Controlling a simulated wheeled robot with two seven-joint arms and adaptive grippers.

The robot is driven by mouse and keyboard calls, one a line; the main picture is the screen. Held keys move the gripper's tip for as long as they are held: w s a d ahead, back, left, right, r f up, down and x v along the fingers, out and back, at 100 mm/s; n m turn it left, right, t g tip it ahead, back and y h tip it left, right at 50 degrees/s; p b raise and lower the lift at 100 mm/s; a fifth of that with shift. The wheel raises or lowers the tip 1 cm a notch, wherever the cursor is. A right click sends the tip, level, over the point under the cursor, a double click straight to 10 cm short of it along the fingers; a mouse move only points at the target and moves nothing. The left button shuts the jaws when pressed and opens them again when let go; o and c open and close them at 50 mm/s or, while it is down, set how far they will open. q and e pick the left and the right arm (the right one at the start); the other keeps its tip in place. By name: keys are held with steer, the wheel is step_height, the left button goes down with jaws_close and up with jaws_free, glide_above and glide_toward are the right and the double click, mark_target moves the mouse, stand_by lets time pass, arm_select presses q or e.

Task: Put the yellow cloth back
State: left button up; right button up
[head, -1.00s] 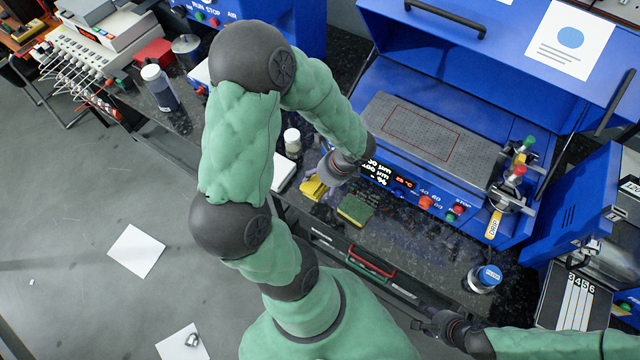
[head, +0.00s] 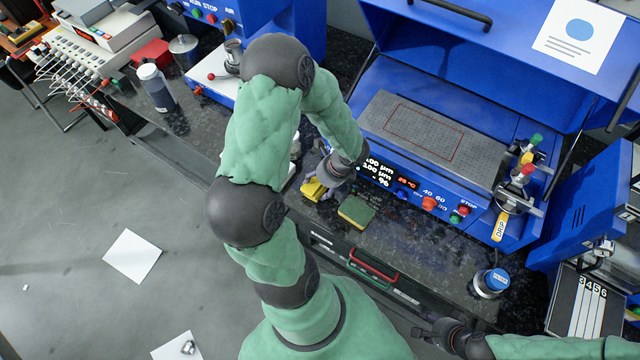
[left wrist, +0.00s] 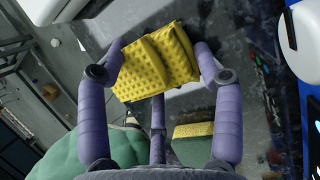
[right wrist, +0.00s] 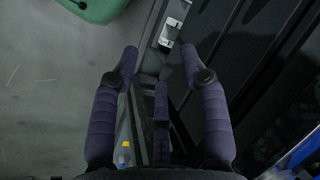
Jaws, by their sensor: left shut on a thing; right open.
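The yellow cloth (head: 313,189) is a folded, dimpled piece near the front edge of the dark counter in the head view. In the left wrist view the cloth (left wrist: 158,62) lies between the fingers of my left gripper (left wrist: 160,65), which is shut on it. In the head view my left gripper (head: 328,186) is partly hidden by its own wrist. Whether the cloth touches the counter is hard to tell. My right gripper (head: 428,330) is open and empty at the lower middle, in front of the counter; it also shows in the right wrist view (right wrist: 160,65).
A green and yellow sponge (head: 356,211) lies just right of the cloth. The blue coating machine (head: 440,185) stands behind it. A blue-capped jar (head: 490,283) is at right. A drawer front with a red handle (head: 373,266) lies below the counter edge.

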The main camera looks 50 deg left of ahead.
arm_select(q)
steer(key=o, duration=1.1)
steer(key=p+v, duration=0.4)
steer(key=v, duration=0.8)
steer(key=shift+r, duration=0.1)
